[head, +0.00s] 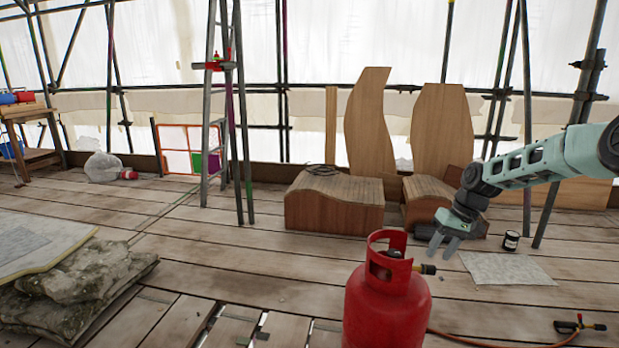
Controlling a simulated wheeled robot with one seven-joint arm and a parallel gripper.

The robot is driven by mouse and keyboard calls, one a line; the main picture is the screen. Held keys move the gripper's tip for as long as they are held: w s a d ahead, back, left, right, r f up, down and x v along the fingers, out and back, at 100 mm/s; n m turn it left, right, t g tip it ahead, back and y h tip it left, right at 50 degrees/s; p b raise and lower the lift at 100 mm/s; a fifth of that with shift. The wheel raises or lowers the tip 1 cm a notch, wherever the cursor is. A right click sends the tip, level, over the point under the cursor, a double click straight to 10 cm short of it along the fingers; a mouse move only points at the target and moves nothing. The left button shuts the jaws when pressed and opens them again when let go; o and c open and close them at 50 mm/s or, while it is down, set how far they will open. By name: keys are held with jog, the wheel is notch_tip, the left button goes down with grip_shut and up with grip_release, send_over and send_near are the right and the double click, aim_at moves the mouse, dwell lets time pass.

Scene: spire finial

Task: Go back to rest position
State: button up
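My gripper (441,254) hangs at the end of my teal arm, which reaches in from the right edge. It points down, with a visible gap between its two fingers and nothing seen between them. In the picture it is just above and right of the red gas cylinder (386,310). It appears apart from the cylinder and its valve, though the depth between them is hard to judge.
A torch (578,325) and an orange hose lie on the plank floor at right. A sheet (505,268) and a small dark can (511,240) are behind. Curved wooden pieces (335,203), scaffold poles and a ladder (208,110) stand farther back. Stone slabs (75,290) lie left.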

jog(key=s+a+r+n+h, duration=0.15)
jog(key=s+a+r, duration=0.35)
jog(key=s+a, duration=0.5)
jog(key=s+a+r+n, duration=0.3)
jog(key=s+a+r, duration=0.2)
jog(key=s+a, duration=0.55)
jog(key=s+n+h, duration=0.2)
jog(key=s, duration=2.2)
notch_tip(320, 180, up, 24)
jog(key=p, duration=2.3)
jog(key=shift+s+d+r+p, duration=0.2)
jog(key=shift+s+p, duration=0.05)
jog(key=shift+p, duration=0.15)
